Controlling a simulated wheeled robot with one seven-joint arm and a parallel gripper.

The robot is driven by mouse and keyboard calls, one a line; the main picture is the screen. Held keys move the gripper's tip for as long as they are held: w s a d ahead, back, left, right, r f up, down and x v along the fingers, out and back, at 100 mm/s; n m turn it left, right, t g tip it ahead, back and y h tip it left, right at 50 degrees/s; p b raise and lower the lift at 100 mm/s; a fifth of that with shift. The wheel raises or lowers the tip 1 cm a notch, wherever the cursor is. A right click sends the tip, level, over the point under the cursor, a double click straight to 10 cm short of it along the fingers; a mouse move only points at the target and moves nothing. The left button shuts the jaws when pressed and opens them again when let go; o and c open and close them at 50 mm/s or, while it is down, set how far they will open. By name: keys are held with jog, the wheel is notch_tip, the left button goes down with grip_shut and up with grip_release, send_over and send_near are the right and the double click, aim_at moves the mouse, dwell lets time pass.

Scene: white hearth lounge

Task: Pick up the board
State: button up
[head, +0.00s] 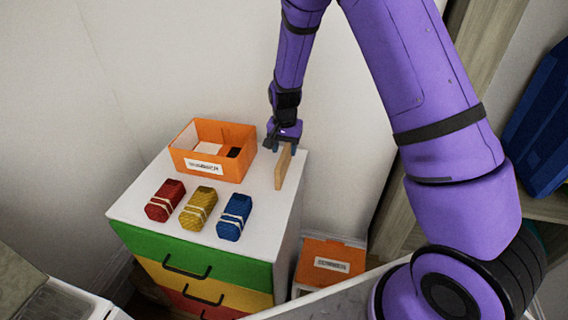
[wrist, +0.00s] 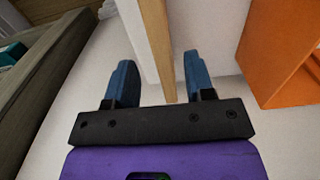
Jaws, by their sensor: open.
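The board (head: 283,168) is a thin tan wooden piece standing on its edge near the right side of the white cabinet top (head: 250,199). My gripper (head: 281,146) is at the far end of the board, and its dark fingers hide part of that end. In the wrist view, the board (wrist: 158,45) runs between the two blue fingers of my gripper (wrist: 159,58). The fingers are open, with a visible gap on each side of the board.
An orange labelled bin (head: 212,150) stands left of the board. Red (head: 165,201), yellow (head: 198,209) and blue (head: 234,217) banded packs lie along the cabinet's front. Another orange box (head: 329,263) is lower right. A wall rises close behind the cabinet.

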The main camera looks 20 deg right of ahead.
aim_at(284, 152)
jog(key=shift+w+f, duration=0.2)
jog(key=shift+f, duration=2.15)
grip_shut()
